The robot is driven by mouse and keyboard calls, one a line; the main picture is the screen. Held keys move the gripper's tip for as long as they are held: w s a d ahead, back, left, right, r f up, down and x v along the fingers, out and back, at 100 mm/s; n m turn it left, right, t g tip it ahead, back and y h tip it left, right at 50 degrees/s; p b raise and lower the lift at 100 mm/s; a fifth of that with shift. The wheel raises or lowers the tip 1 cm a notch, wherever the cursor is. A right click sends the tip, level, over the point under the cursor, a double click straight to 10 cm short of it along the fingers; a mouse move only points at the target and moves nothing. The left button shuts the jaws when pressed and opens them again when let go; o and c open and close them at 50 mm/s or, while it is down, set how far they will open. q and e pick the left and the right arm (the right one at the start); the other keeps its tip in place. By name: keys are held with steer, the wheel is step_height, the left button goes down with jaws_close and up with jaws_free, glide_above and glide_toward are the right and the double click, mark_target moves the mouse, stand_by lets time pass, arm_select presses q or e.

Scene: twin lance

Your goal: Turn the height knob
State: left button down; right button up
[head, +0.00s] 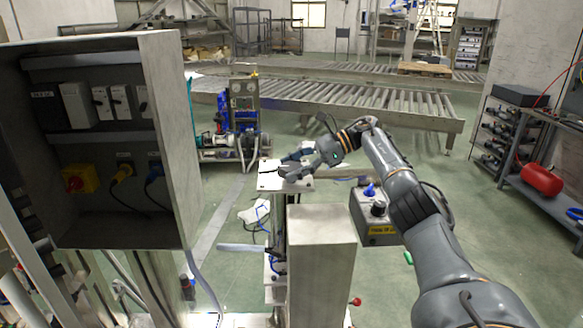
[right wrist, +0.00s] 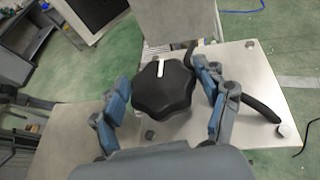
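The height knob (right wrist: 160,88) is a black, lobed knob with a white mark on top. It stands over a pale metal plate (right wrist: 262,75) in the right wrist view. My right gripper (right wrist: 162,73) is open, with one finger on each side of the knob and narrow gaps beside it. In the head view my right gripper (head: 294,168) is low over the plate (head: 298,185) on top of the machine post, and the knob cannot be made out there. My left gripper is not in view.
A black curved handle (right wrist: 262,110) lies beside the right finger. A grey control box (head: 378,236) with blue and black knobs is right of the post. A metal cabinet (head: 172,130) fills the left, and a roller conveyor (head: 390,104) is behind.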

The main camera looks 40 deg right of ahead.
mark_target(292, 166)
steer(key=shift+o, duration=0.3)
steer(key=shift+r, duration=0.2)
step_height(292, 166, up, 10)
steer(key=shift+f, duration=0.2)
